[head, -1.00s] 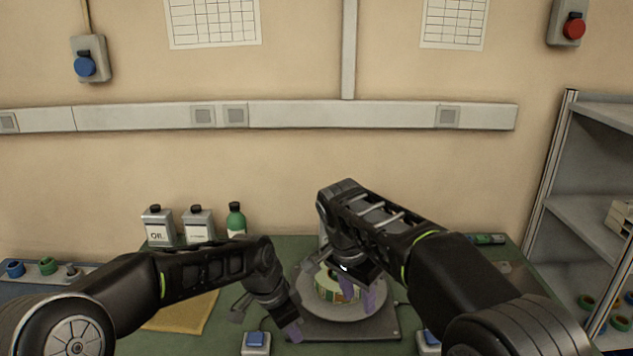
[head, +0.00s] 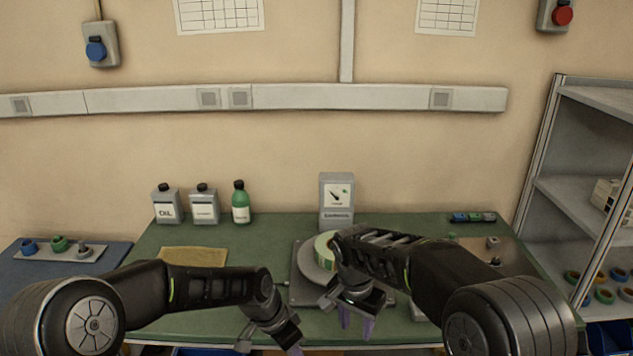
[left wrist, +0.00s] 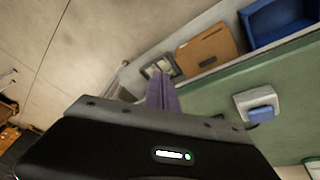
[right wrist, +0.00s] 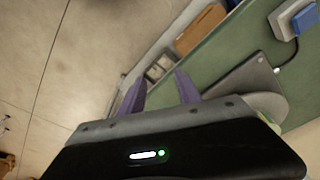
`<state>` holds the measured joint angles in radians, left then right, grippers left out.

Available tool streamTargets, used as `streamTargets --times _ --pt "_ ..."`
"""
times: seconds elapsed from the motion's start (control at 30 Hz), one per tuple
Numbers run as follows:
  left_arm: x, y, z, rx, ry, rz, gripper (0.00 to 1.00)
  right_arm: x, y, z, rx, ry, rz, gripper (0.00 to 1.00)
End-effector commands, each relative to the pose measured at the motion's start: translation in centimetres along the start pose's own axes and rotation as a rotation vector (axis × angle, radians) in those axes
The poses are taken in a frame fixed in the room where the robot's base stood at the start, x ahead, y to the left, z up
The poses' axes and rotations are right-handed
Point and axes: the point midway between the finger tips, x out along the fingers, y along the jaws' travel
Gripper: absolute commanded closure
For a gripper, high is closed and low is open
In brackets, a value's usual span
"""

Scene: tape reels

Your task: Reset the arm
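My right gripper (head: 357,328) hangs over the front of the green table, in front of the round grey plate (head: 308,266). In the right wrist view its two purple fingers (right wrist: 160,92) stand apart with nothing between them. My left gripper (head: 294,350) is low at the front edge of the table, left of the right one. In the left wrist view its purple fingers (left wrist: 162,92) are together, with nothing seen in them. A cream and green tape reel (head: 325,255) sits on the round plate, partly hidden by my right arm.
A grey dial unit (head: 337,203) stands behind the plate. Two grey cans (head: 204,205) and a green bottle (head: 240,203) stand at the back left, near a yellow cloth (head: 193,257). A shelf (head: 585,200) with several reels stands at the right.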

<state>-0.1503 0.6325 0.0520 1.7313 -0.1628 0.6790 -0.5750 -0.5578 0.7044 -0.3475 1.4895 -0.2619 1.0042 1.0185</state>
Motion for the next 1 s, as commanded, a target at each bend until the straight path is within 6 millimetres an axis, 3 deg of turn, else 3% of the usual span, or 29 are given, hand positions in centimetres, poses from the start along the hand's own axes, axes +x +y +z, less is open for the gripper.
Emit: streamTargets --times 0.17,0.27,0.4,0.5,0.6,0.7,0.83,1.0 --pt "4.9 1.5 3.7 -0.139 -0.003 0.034 1.00 7.7 2.0 2.8 -0.102 -0.081 -0.036 0.60" --pt "8.4 3.2 6.9 -0.261 -0.006 0.057 1.00 13.1 3.9 6.0 -0.176 -0.141 -0.080 0.60" --pt "13.4 7.2 13.3 -0.501 -0.018 0.089 1.00 20.5 8.1 13.3 -0.276 -0.223 -0.180 0.60" --pt "15.8 10.6 18.0 -0.686 -0.030 0.099 1.00 23.6 11.2 19.1 -0.329 -0.253 -0.256 0.60" --pt "16.9 13.8 22.0 -0.849 -0.045 0.098 1.00 24.7 13.9 24.3 -0.366 -0.259 -0.316 0.60" --pt "17.2 16.1 24.8 -0.967 -0.056 0.090 1.00 24.6 15.7 27.7 -0.392 -0.250 -0.352 0.60" --pt "17.1 17.4 26.4 -1.038 -0.060 0.081 1.00 24.3 16.7 29.5 -0.413 -0.235 -0.371 0.60" --pt "17.1 17.5 26.5 -1.048 -0.059 0.079 1.00 24.2 16.8 29.7 -0.417 -0.230 -0.374 0.60"
